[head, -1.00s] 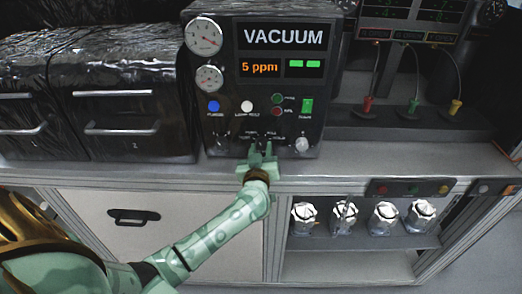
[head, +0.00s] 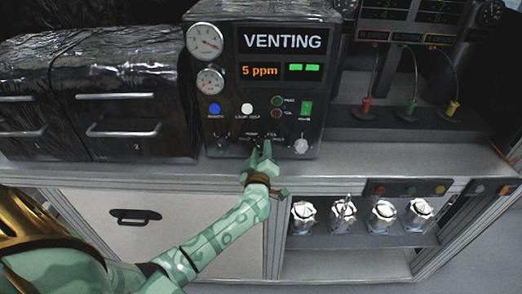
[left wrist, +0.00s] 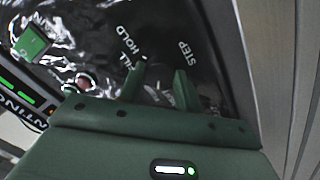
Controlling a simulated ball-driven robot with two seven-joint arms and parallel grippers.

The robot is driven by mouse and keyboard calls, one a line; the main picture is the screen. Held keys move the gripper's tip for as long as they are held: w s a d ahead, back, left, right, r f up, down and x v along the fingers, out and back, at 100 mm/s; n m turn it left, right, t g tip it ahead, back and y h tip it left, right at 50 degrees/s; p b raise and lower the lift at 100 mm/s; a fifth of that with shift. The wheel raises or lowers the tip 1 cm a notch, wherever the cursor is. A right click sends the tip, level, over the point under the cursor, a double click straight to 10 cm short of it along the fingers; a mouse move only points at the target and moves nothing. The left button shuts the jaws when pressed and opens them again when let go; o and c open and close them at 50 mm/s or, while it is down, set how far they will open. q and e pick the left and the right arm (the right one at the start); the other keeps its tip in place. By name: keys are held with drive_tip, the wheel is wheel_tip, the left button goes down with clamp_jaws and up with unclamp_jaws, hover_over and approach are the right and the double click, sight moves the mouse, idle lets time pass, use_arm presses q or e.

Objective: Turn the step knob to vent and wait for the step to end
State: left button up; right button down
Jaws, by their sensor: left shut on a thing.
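The black control panel (head: 235,105) stands on the bench, and its display (head: 283,41) reads VENTING above an orange 5 ppm. My left gripper (head: 263,153) is at the lower middle of the panel, shut on the step knob. The gripper is turned and tilted against the panel and hides the knob in the head view. In the left wrist view its two fingers (left wrist: 159,86) sit beside the STEP and HOLD lettering, with the knob mostly hidden between them. My right gripper is in neither view.
Two gauges (head: 204,40) and a small pale knob (head: 300,146) flank the panel's controls. Black drawer units (head: 130,120) stand to the left. Leads with coloured plugs (head: 410,109) are at the right.

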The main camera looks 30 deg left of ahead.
use_arm(q)
drive_tip(key=shift+f+n, duration=0.1)
drive_tip(key=shift+n, duration=1.2)
drive_tip(key=o, duration=1)
drive_tip(key=shift+s+d, duration=0.1)
drive_tip(key=shift+s, duration=0.05)
drive_tip(key=v, duration=1.6)
drive_tip(key=shift+d+f+p, duration=0.1)
drive_tip(key=shift+f+p, duration=0.05)
drive_tip(key=shift+p, duration=0.2)
